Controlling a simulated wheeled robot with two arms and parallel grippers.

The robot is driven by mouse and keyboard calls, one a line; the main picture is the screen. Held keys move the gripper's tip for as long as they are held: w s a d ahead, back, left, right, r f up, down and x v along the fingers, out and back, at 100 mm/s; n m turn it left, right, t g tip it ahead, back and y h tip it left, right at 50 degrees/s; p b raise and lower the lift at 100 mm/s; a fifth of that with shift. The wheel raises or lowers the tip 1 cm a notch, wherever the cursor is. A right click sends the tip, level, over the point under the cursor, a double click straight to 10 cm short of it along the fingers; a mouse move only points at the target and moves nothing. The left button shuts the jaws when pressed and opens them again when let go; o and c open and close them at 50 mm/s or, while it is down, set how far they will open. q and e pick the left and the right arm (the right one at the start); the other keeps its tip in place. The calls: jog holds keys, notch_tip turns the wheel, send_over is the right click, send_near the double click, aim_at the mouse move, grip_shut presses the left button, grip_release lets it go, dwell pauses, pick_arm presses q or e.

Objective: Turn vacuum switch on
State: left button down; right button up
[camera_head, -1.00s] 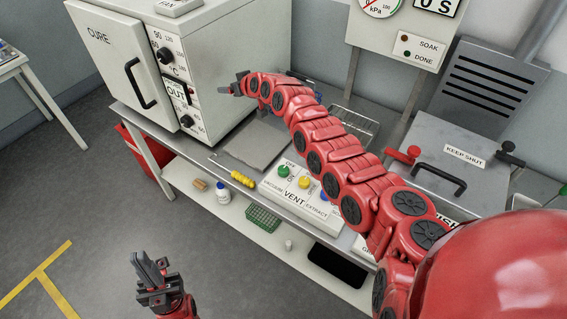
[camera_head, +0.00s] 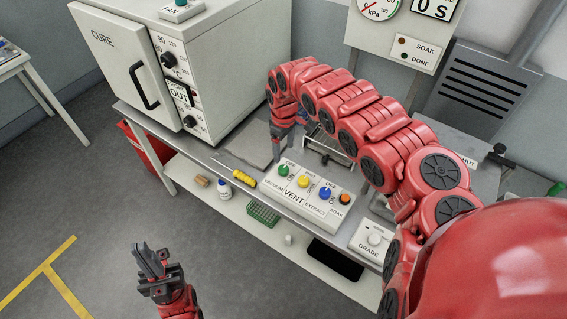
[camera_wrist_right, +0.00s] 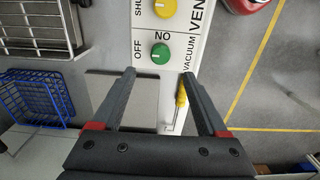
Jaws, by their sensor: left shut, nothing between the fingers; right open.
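The vacuum switch is a green knob (camera_head: 284,170) at the left end of the white VENT panel (camera_head: 271,184). In the right wrist view the green knob (camera_wrist_right: 160,53) sits beside the words OFF and NO, with VACUUM printed nearby. I cannot tell its setting for sure. My right gripper (camera_head: 274,152) points down just behind the knob. In the wrist view my right gripper (camera_wrist_right: 156,72) is open and empty, with the knob just beyond the gap between its fingertips. My left gripper (camera_head: 149,261) is shut and empty, low at the left, away from the panel.
A yellow knob (camera_head: 303,181), blue knob (camera_head: 325,193) and orange button (camera_head: 345,198) share the panel. A yellow-handled tool (camera_head: 243,178) lies left of it. A grey plate (camera_head: 243,147) and the CURE oven (camera_head: 225,75) are behind. A blue wire basket (camera_wrist_right: 35,97) shows in the wrist view.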

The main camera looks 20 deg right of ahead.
aim_at(283, 168)
notch_tip(283, 168, down, 8)
jog(key=shift+a+f+p, duration=0.1)
jog(key=shift+a+p, duration=0.05)
jog(key=shift+p, duration=0.45)
jog(key=shift+f, duration=0.7)
grip_shut()
